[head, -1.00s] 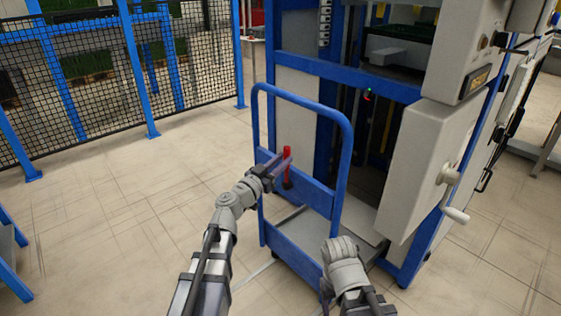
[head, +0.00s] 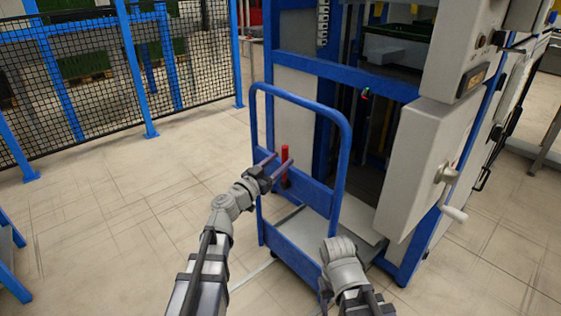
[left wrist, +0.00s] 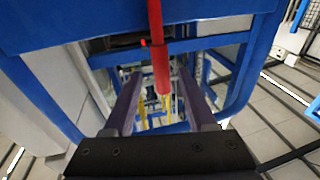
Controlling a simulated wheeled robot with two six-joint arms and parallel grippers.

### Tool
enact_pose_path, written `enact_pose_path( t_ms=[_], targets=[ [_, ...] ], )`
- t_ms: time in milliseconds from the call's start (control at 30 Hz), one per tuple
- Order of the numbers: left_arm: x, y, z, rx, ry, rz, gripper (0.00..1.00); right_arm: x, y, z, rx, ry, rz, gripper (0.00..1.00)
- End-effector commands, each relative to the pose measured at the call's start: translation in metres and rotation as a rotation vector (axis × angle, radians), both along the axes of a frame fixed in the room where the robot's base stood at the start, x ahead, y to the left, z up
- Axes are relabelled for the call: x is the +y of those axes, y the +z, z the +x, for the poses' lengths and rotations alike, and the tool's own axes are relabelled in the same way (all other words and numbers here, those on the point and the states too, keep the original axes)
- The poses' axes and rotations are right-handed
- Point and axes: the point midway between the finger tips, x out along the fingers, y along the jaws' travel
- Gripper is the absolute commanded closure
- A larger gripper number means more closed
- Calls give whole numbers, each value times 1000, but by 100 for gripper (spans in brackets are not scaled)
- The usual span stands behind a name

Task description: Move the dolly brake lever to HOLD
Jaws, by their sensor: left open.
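The red brake lever (head: 285,152) stands close to upright at the handle side of the blue dolly (head: 346,150). My left gripper (head: 283,159) is open, with its two fingers apart on either side of the lever. In the left wrist view the lever (left wrist: 159,55) runs down from the top, between the spread fingers (left wrist: 160,82), with a gap to each. No HOLD mark can be read. My right arm comes in at the lower right beside the dolly; the state of its gripper cannot be made out.
The dolly deck (head: 305,228) reaches under a blue-framed machine (head: 345,75). A grey box with a crank handle (head: 452,213) is on the right. A black mesh fence (head: 80,80) stands at the back left.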

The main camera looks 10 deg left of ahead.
Motion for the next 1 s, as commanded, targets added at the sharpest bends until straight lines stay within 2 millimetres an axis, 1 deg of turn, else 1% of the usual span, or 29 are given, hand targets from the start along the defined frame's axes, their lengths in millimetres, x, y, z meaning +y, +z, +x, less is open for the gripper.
enact_pose_path(
  t_ms=[33, 100, 333, 500, 767, 867, 900, 967, 1000],
  targets=[
    [4, -2, -10, 0, 2, 0, 43, 0, -2, 0, 0, 0, 0, 38],
    [9, -3, -22, 1, 4, 0, 43, 0, -3, 0, 0, 1, 0, 38],
    [25, -7, -51, 1, 2, 1, 43, 0, -7, 0, 0, 1, 1, 38],
    [30, -8, -61, 0, 0, 1, 43, 0, -7, 0, 0, 2, 1, 38],
    [31, -7, -62, 0, 0, 1, 43, 0, -7, 0, 0, 2, 1, 38],
    [29, -8, -62, 2, -3, 1, 43, 0, -7, 0, 0, 2, 1, 38],
    [26, -9, -63, 8, -14, 3, 43, 0, -7, 0, 0, 2, 1, 38],
    [14, -14, -65, 31, -47, 11, 43, 0, -7, 0, 0, 2, 1, 38],
    [0, -21, -68, 59, -86, 20, 43, 0, -7, 0, 1, 2, 1, 38]
  ],
)
